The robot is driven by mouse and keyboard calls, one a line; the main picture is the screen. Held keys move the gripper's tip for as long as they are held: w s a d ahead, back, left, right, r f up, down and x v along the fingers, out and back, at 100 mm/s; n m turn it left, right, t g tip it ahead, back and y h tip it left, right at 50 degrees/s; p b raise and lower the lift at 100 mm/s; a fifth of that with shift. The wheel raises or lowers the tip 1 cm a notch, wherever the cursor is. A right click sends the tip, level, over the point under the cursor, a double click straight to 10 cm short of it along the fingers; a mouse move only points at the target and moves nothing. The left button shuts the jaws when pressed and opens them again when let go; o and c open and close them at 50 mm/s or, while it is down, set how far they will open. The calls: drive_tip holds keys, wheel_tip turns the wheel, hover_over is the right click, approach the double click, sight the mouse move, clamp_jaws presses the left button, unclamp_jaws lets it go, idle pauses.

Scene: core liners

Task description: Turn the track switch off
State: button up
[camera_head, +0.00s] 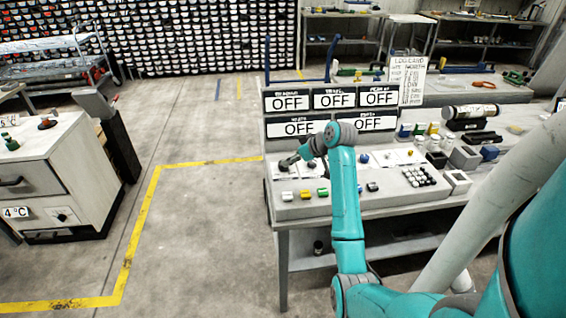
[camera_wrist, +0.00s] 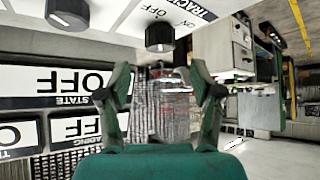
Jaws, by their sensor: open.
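A panel of black rotary knobs lies on the sloped front console (camera_head: 330,208). In the wrist view, which is upside down, a black knob (camera_wrist: 160,37) sits on a white plate (camera_wrist: 185,14) whose label seems to begin "TRACK", with ON and OFF marks. A second black knob (camera_wrist: 68,12) is beside it at the left. My gripper (camera_wrist: 162,88) is open with nothing between its fingers. The labelled knob is above the fingers in that view, apart from them. In the head view my gripper (camera_head: 290,162) is over the console's left end and hides part of the panel there.
Several display signs (camera_head: 287,102) behind the knobs all read OFF. Coloured buttons (camera_head: 305,194) line the console front, with a keypad (camera_head: 419,176) and small jars to the right. A white cabinet (camera_head: 62,178) stands left. The floor between is clear.

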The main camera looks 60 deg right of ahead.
drive_tip(key=x, duration=0.7)
drive_tip(key=shift+w, duration=0.1)
